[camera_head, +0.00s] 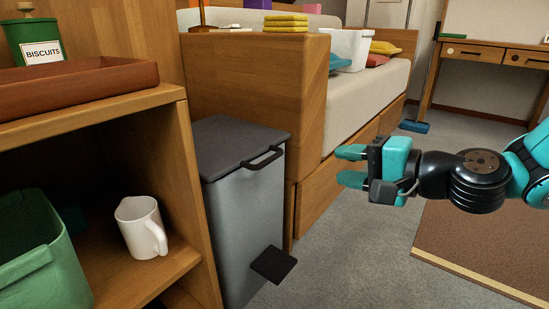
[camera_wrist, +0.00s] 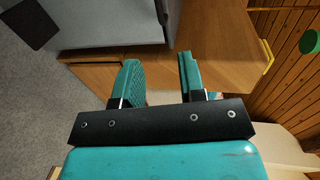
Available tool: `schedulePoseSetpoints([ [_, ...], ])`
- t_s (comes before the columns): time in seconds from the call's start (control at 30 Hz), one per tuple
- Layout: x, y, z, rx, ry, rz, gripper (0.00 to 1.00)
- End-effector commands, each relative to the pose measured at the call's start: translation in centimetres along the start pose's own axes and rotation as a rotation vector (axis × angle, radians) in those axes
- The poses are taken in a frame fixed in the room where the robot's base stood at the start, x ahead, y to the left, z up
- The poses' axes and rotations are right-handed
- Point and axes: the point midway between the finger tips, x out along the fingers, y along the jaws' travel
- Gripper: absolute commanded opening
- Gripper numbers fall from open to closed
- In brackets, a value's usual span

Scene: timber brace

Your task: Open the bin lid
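The grey bin (camera_head: 240,215) stands on the floor between the wooden shelf and the bed's end panel. Its dark lid (camera_head: 235,143) is closed, with a black bar handle (camera_head: 263,158) on the front edge. A black pedal (camera_head: 273,264) sticks out low at its front. My gripper (camera_head: 343,166) is to the right of the bin, apart from it, with its teal fingers pointing left. The fingers (camera_wrist: 160,80) are open and nothing is between them. In the wrist view the grey bin body (camera_wrist: 105,22) shows at the top, with the pedal (camera_wrist: 33,20) at top left.
The wooden shelf (camera_head: 150,110) on the left holds a red-brown tray (camera_head: 75,92), a white mug (camera_head: 141,227) and a green crate (camera_head: 40,255). The bed's wooden end panel (camera_head: 255,90) stands close behind the bin. Carpet (camera_head: 350,265) in front of the bin is clear.

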Motion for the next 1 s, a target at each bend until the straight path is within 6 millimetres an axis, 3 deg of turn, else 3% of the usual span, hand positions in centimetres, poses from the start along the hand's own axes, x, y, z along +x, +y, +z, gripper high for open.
schedulePoseSetpoints([
  [0.13,1.7,-0.6,0.3,0.004,-0.005,0.008,0.37],
  [0.6,12.5,-0.3,0.3,-0.003,-0.005,0.005,0.37],
  [0.8,15.2,-0.1,0.2,-0.002,-0.003,0.004,0.37],
  [1.0,16.1,0.1,0.1,-0.001,0.000,0.004,0.37],
])
